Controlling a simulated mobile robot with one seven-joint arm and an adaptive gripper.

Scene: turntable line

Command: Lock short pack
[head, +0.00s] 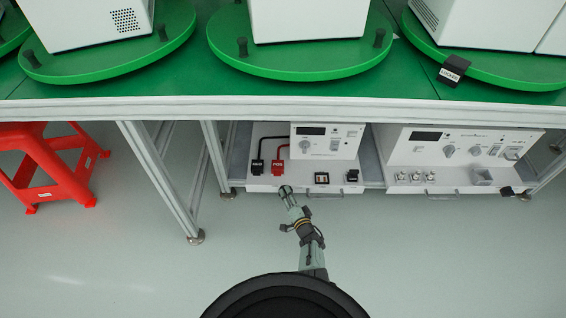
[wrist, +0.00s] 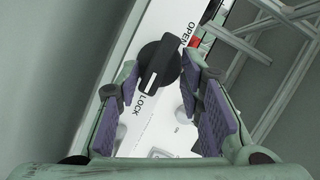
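A white unit (head: 327,143) with a black NEG plug (head: 257,167) and a red POS plug (head: 277,168) sits on the shelf under the table. My gripper (head: 285,189) is low at this unit's front edge. In the wrist view a black knob (wrist: 159,65) stands on a white panel, with the word OPEN on its upper right and LOCK below it.
A wider white unit (head: 462,150) stands to the right on the shelf. Table legs (head: 160,175) and a red stool (head: 45,165) are to the left. Green turntables (head: 300,58) with white boxes are above. The floor in front is clear.

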